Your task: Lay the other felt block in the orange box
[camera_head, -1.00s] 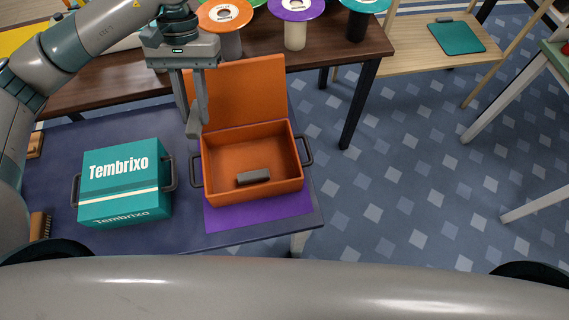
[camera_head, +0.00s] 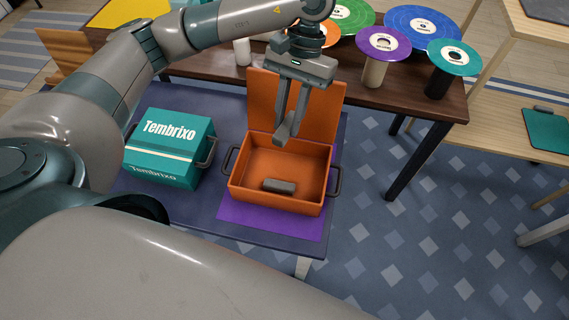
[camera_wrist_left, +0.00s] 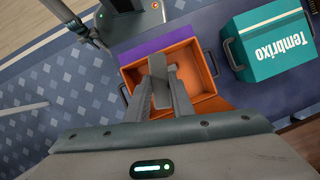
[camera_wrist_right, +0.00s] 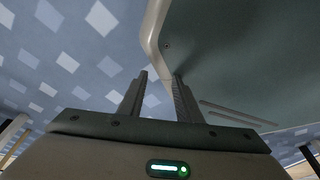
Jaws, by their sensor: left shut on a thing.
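The orange box (camera_head: 238,196) stands with its lid raised at the back; it also shows in the left wrist view (camera_wrist_left: 206,103). One grey felt block (camera_head: 279,186) lies on the box floor towards the front. My left gripper (camera_head: 287,122) is shut on another grey felt block (camera_head: 281,134), held above the rear part of the open box. In the left wrist view this held block (camera_wrist_left: 160,92) is between the fingers, over the opening. My right gripper (camera_wrist_right: 158,98) shows in its wrist view, open and empty.
A teal Tembrixo box (camera_head: 170,149) stands left of the orange box. A purple mat (camera_head: 270,219) lies under the orange box on the dark blue table cover (camera_head: 232,106). Several spools stand on the brown table (camera_head: 397,89) behind. In the right wrist view a greenish surface (camera_wrist_right: 250,60) is close by.

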